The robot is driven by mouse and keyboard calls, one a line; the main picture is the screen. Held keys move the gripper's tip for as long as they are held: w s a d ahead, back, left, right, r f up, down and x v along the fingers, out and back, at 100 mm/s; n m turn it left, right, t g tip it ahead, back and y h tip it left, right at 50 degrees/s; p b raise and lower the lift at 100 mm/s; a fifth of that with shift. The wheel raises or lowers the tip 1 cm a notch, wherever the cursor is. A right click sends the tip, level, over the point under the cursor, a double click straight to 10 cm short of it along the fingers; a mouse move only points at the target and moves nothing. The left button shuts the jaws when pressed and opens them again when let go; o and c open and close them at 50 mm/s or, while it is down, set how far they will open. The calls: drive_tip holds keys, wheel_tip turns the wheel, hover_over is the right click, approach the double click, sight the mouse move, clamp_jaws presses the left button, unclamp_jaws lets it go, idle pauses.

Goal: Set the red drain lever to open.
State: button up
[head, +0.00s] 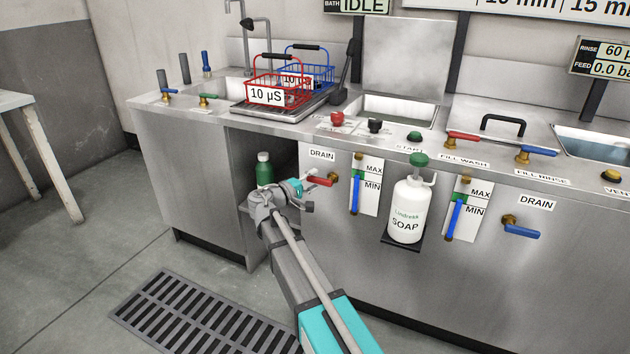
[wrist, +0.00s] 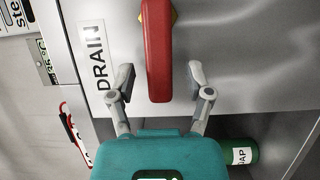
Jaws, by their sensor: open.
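The red drain lever (head: 320,181) lies roughly horizontal on the front panel, below a DRAIN label (head: 321,155), with its brass pivot at its right end. My gripper (head: 311,190) is at the lever's left end. In the wrist view, the lever (wrist: 157,50) runs between the two spread fingers of my gripper (wrist: 160,80), with a visible gap on each side. The fingers are open and hold nothing. In the wrist view the lever lies parallel to its DRAIN label (wrist: 88,55).
A green bottle (head: 264,169) stands in the open bay left of the lever. A level gauge (head: 365,184) and a white soap bottle (head: 407,207) are to the right. A blue drain lever (head: 522,231) is further right. A floor grate (head: 205,315) lies in front.

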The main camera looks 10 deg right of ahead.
drive_tip(key=shift+w+d, duration=0.1)
drive_tip(key=shift+d, duration=0.1)
clamp_jaws()
idle(0.3)
drive_tip(key=shift+d, duration=0.15)
